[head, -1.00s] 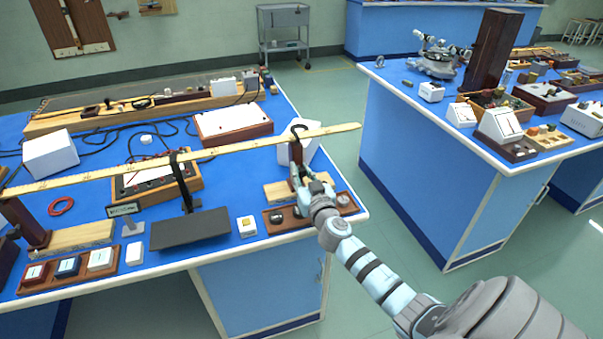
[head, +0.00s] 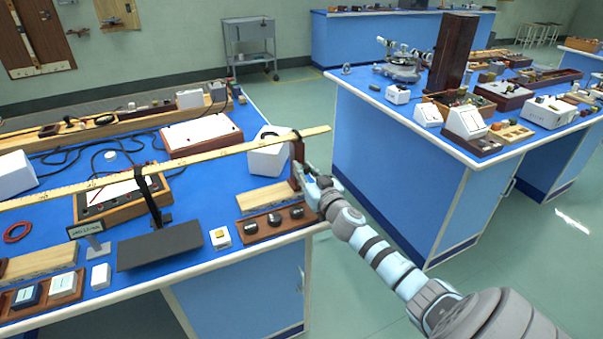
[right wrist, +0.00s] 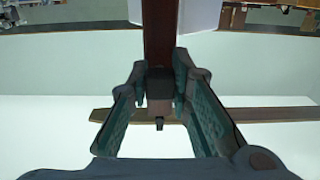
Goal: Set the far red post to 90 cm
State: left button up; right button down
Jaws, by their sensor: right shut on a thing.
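The far red post (head: 298,152), dark red-brown with a black hook or ring at its top, stands near the right end of the long yellow metre rule (head: 222,152). My right gripper (head: 304,179) is at the post's lower part. In the right wrist view, my right gripper's fingers (right wrist: 160,88) are shut on the post's dark lower block, with the red post (right wrist: 160,35) rising between them. The rule also shows as a brown bar (right wrist: 250,115) behind the fingers. The scale figures are too small to read. My left gripper is out of view.
A white block (head: 268,158) stands just left of the post. A wooden strip (head: 265,197) and a tray of black knobs (head: 272,222) lie in front. A black stand (head: 160,245) is further left. A floor gap separates this bench from the right-hand bench (head: 400,160).

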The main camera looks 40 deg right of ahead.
jog(key=c, duration=1.7)
grip_release()
jog(key=shift+d, duration=0.15)
jog(key=shift+o, duration=1.3)
jog(key=shift+s+d, duration=0.15)
jog(key=shift+s, duration=0.15)
jog(key=v, duration=1.1)
jog(key=shift+s, duration=0.3)
